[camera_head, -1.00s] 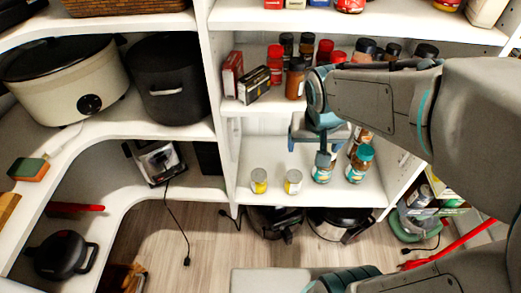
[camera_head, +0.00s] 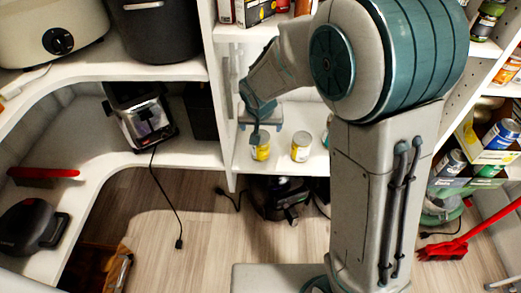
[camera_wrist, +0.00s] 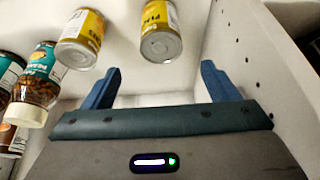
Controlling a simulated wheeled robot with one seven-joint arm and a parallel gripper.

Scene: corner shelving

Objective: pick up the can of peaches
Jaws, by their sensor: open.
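Two small cans with yellow labels stand on the lower white shelf (camera_head: 285,172). I cannot tell from the labels which one holds peaches. The left can (camera_head: 261,148) is partly behind my gripper (camera_head: 258,128); the other can (camera_head: 301,147) stands just right of it. In the wrist view, one can (camera_wrist: 160,32) lies ahead of the gap between my blue fingers, apart from them. The other can (camera_wrist: 82,40) is to its left, outside the left finger. My gripper (camera_wrist: 160,85) is open and empty.
Brown jars with teal labels (camera_wrist: 38,85) stand left of the cans in the wrist view. A shelf side panel with holes (camera_wrist: 262,60) is close on the right.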

